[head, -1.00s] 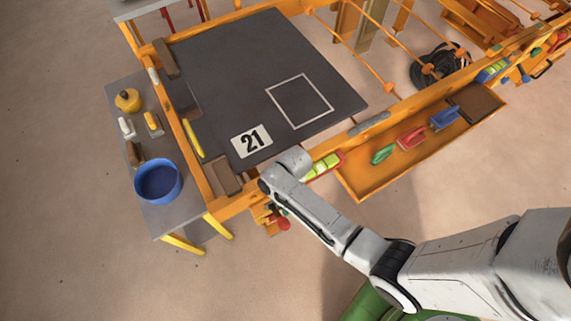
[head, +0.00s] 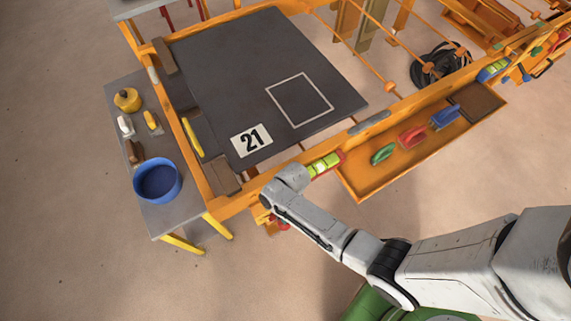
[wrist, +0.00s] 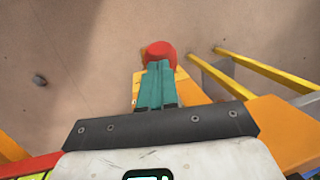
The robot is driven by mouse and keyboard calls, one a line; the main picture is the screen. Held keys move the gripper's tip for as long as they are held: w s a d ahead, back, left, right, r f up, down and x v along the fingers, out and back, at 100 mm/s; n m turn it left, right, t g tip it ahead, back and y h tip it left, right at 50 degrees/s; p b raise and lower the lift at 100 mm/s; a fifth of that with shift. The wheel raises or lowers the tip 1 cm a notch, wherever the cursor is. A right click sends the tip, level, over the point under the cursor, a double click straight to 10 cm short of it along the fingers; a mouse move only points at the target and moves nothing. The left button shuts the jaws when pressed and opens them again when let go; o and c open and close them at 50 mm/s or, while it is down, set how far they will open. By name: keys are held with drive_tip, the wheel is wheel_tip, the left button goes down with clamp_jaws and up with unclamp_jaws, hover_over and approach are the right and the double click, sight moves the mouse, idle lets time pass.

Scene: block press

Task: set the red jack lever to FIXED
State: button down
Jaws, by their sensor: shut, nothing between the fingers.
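The red knob of the jack lever (wrist: 160,52) shows in the wrist view just beyond my fingertips, over an orange plate (wrist: 190,90). In the head view a small part of the red knob (head: 282,225) shows below the orange frame's near corner, mostly behind my arm. My gripper (wrist: 157,66) has its two teal fingers shut together with nothing between them. Their tips overlap the knob's near edge in the wrist view; I cannot tell whether they touch it. The lever's shaft and any FIXED marking are hidden. My fingers are hidden in the head view.
The orange press frame (head: 237,206) holds a dark bed with a "21" plate (head: 251,140). A side table (head: 195,215) with a blue bucket (head: 158,180) stands left. An orange tray (head: 365,184) with several tools is at right. Yellow legs (wrist: 250,65) stand right in the wrist view.

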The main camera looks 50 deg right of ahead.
drive_tip(key=shift+s+a+f+t, duration=0.15)
drive_tip(key=shift+s+f+t, duration=0.25)
drive_tip(key=shift+s+f, duration=0.1)
wheel_tip(320, 180, down, 10)
drive_tip(key=s+t+h+b, duration=0.1)
drive_tip(key=t+b, duration=0.3)
drive_tip(key=b, duration=0.4)
drive_tip(key=shift+s+a+r+n+t+h, duration=0.2)
drive_tip(key=shift+s+a+n+t+h, duration=0.15)
drive_tip(key=shift+s, duration=0.35)
drive_tip(key=shift+f, duration=0.2)
